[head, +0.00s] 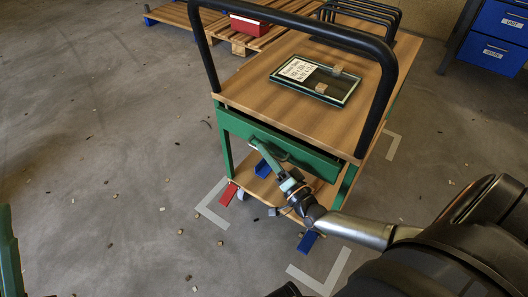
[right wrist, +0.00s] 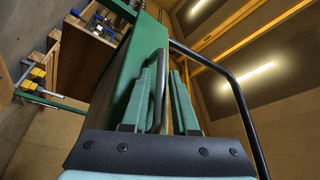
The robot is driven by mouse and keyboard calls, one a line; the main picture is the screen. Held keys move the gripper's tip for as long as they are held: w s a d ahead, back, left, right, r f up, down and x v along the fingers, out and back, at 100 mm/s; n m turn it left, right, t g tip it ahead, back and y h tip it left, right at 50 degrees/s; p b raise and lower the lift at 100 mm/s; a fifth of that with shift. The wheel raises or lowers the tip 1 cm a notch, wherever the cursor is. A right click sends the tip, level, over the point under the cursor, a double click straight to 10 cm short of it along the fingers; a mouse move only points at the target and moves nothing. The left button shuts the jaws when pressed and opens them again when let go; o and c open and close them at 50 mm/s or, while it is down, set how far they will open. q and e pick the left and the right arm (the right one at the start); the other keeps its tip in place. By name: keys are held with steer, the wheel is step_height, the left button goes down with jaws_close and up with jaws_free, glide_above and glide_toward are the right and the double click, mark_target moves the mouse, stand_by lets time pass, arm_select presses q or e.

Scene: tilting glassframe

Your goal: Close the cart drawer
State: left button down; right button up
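The cart (head: 250,88) has a wooden top, green frame and black push handle. Its green drawer front (head: 235,125) stands slightly out, with a narrow dark gap under the top. My right gripper (head: 262,153) is at the drawer front, near its middle. In the right wrist view, my right gripper's two green fingers (right wrist: 169,97) are apart, and the dark drawer handle (right wrist: 160,88) passes between them, close to the left finger. The drawer front (right wrist: 137,75) rises beside the fingers. Whether the handle touches a finger is unclear.
A glass frame (head: 315,80) with a paper label lies on the cart top. Pallets (head: 175,15) with a red box (head: 250,24) stand behind. A blue drawer cabinet (head: 497,40) is at upper right. Small debris dots the floor; the left floor is mostly open.

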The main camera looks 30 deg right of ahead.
steer(key=shift+w+r, duration=0.1)
steer(key=shift+w, duration=0.5)
jaws_close()
stand_by(1.1)
